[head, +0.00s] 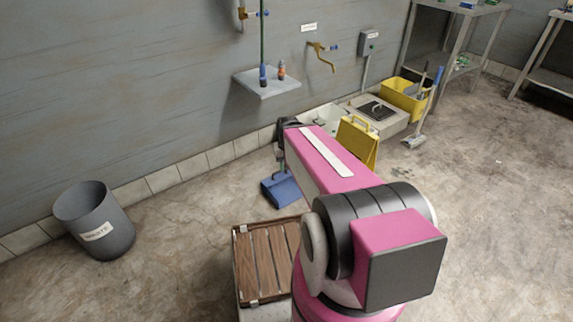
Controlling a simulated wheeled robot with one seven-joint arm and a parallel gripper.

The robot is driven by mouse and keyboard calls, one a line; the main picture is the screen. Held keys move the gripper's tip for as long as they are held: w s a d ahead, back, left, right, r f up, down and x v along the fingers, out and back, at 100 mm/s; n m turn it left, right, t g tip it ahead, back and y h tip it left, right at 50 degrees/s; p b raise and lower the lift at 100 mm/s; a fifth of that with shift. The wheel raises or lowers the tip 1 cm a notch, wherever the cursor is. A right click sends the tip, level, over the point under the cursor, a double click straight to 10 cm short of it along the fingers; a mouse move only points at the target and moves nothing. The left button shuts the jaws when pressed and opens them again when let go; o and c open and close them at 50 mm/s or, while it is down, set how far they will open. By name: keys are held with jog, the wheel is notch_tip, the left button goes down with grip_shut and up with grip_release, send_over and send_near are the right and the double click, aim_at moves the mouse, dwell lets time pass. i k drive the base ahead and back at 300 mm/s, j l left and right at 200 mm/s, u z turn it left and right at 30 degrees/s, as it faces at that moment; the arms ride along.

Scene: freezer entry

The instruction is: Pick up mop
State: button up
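What looks like the mop (415,142) stands on the floor in front of the yellow bucket, right of centre in the head view. It has a pale flat head, and its thin handle leans up to the right to a blue grip. My gripper (283,143) is the dark part at the far end of my pink arm, near the wall and well left of the mop. The arm hides much of it, and its fingers are not clear. A blue dustpan-like thing (281,190) shows below my gripper; I cannot tell whether they touch.
A yellow folding sign (357,143) stands right of my arm, before a floor basin (386,117) and the yellow bucket (404,98). A grey waste bin (95,220) is at left. A slatted wooden crate top (265,262) lies near my base. Floor at right is clear.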

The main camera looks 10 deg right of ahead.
aim_at(417, 138)
jog(key=z, duration=1.55)
